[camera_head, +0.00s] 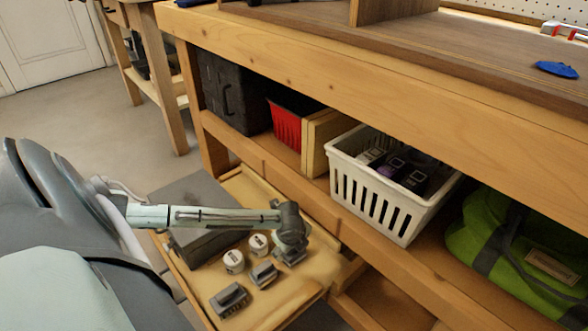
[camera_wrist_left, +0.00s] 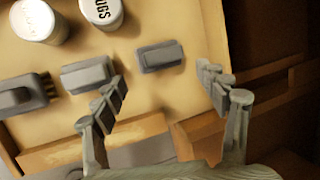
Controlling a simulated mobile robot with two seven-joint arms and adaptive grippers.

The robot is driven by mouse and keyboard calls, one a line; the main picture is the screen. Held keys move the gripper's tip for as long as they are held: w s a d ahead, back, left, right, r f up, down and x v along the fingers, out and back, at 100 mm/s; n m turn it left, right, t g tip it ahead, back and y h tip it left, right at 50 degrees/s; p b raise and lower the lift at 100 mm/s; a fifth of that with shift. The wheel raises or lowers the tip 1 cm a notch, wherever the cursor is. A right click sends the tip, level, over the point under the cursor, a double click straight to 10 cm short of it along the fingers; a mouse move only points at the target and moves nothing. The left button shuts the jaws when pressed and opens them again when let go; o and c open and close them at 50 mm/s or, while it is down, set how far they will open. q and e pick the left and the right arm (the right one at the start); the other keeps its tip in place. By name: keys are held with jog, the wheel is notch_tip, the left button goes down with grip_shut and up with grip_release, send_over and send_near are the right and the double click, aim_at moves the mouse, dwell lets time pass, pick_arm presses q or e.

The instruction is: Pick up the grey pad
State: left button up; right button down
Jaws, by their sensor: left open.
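A small grey pad-like block (camera_wrist_left: 160,56) lies on the tan drawer bottom, between and just beyond my left fingertips in the left wrist view. A second grey block (camera_wrist_left: 87,74) lies to its left, near the left finger; it also shows in the head view (camera_head: 264,273). A grey brush-like piece (camera_wrist_left: 25,93) lies farther left, and in the head view (camera_head: 230,299). I cannot tell for sure which one is the grey pad. My left gripper (camera_wrist_left: 163,84) is open and empty above the drawer; in the head view (camera_head: 291,252) it covers the first block. My right gripper is not in view.
Two white cylinders (camera_head: 234,261) stand in the open drawer (camera_head: 298,299), near a dark grey box (camera_head: 203,246). Above are the wooden bench, a white basket (camera_head: 378,207), a red bin (camera_head: 287,125) and a green bag (camera_head: 510,250).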

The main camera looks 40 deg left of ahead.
aim_at(293, 251)
pick_arm(q)
jog(key=b+x, duration=0.3)
jog(key=x, duration=0.3)
jog(key=shift+w+a+f, duration=0.1)
jog(key=shift+a+f, duration=0.1)
jog(key=shift+a, duration=0.05)
jog(key=c, duration=1)
